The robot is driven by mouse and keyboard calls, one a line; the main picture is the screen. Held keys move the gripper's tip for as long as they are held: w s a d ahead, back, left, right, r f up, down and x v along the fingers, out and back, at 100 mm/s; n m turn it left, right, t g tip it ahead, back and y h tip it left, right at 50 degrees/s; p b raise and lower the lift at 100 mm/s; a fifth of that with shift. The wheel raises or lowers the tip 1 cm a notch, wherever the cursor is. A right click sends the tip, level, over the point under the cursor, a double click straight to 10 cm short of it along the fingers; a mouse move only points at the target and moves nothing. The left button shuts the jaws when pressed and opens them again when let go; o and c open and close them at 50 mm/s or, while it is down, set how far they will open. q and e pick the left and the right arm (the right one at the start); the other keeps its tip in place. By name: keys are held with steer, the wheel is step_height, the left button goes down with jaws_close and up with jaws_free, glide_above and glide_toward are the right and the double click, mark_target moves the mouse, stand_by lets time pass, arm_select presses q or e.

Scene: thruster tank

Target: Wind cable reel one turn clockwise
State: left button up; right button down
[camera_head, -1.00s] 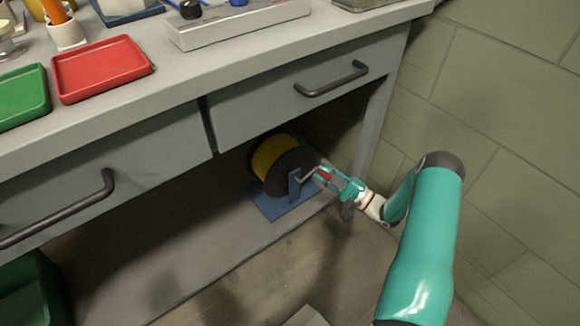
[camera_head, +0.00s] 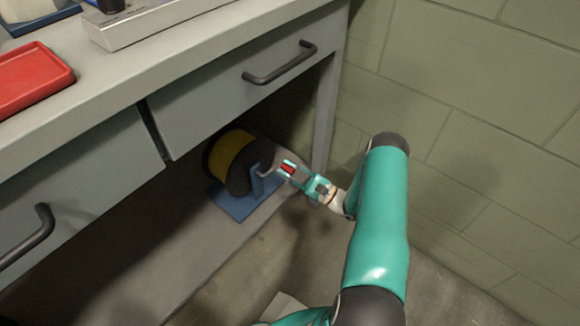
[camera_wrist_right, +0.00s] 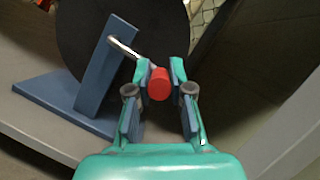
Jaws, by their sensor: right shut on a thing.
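The cable reel (camera_head: 238,160), a black-flanged drum wound with yellow cable, stands upright on a blue stand (camera_head: 230,205) on the low shelf under the bench. A metal crank with a red handle (camera_wrist_right: 160,84) sticks out on its right side. My right gripper (camera_head: 288,169) is shut on the red handle, with a finger on each side of it in the right wrist view (camera_wrist_right: 160,88). In that view the crank arm runs up and left from the handle to the blue upright, with the black flange behind. My left gripper is not in view.
A drawer with a dark handle (camera_head: 281,64) is above the reel, and another drawer handle (camera_head: 28,238) is at left. The bench leg (camera_head: 327,120) and a green block wall (camera_head: 480,110) stand to the right. A red tray (camera_head: 30,78) lies on the bench top.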

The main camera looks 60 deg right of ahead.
steer(key=shift+s+d, duration=0.1)
steer(key=shift+d, duration=0.1)
steer(key=c, duration=1.1)
jaws_free()
steer(key=shift+r, duration=0.1)
steer(key=shift+o, duration=0.2)
steer(key=shift+a, duration=0.1)
steer(key=v, duration=1.2)
